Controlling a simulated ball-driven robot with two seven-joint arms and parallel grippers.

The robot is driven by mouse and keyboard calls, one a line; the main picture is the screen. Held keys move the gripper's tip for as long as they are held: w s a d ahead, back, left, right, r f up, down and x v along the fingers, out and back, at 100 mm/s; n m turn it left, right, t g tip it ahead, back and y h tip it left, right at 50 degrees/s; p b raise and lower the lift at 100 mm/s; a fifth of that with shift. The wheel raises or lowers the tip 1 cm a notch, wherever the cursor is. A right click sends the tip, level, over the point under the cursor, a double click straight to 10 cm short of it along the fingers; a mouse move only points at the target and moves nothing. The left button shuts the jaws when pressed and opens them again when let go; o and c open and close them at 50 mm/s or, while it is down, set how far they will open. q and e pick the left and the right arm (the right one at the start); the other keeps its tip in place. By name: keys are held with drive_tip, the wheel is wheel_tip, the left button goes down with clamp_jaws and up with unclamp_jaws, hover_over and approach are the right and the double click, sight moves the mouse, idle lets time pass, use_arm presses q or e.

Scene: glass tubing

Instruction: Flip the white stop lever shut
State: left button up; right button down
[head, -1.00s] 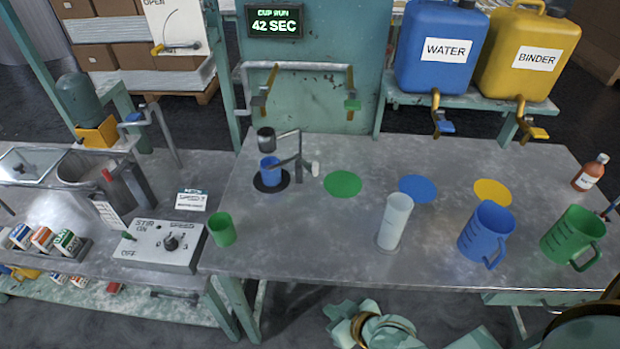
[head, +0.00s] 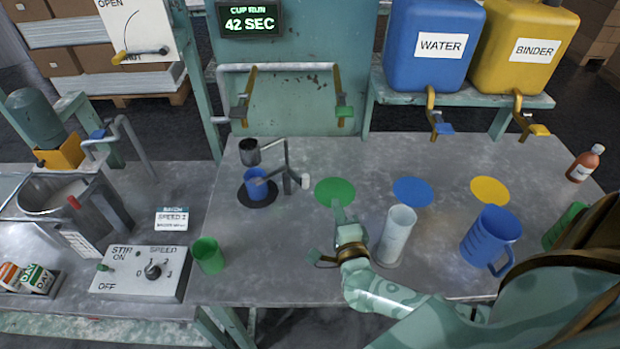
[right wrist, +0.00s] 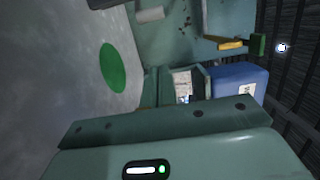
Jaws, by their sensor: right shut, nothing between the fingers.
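The white stop lever (head: 305,181) is a small white tip on the right of the dark metal stand on the bench. The stand (head: 287,165) carries a dark viscosity cup (head: 250,152) above a blue cup (head: 256,184) on a black disc. I cannot tell the lever's exact setting. My right gripper (head: 338,206) is shut and empty, at the near edge of the green disc (head: 335,190), right of the lever and apart from it. In the right wrist view a pale cylinder (right wrist: 150,15), probably the lever, shows at the top. My left gripper is out of view.
A clear cylinder (head: 397,235) stands just right of my right gripper, and a blue jug (head: 490,238) farther right. A green cup (head: 208,255) and the stir control box (head: 140,272) are at left.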

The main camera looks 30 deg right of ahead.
drive_tip(key=shift+d, duration=0.15)
drive_tip(key=w+b, duration=0.1)
drive_tip(key=w, duration=0.8)
drive_tip(key=shift+w+b, duration=0.25)
drive_tip(key=shift+b, duration=0.1)
drive_tip(key=shift+a+h, duration=0.2)
drive_tip(key=shift+h, duration=0.1)
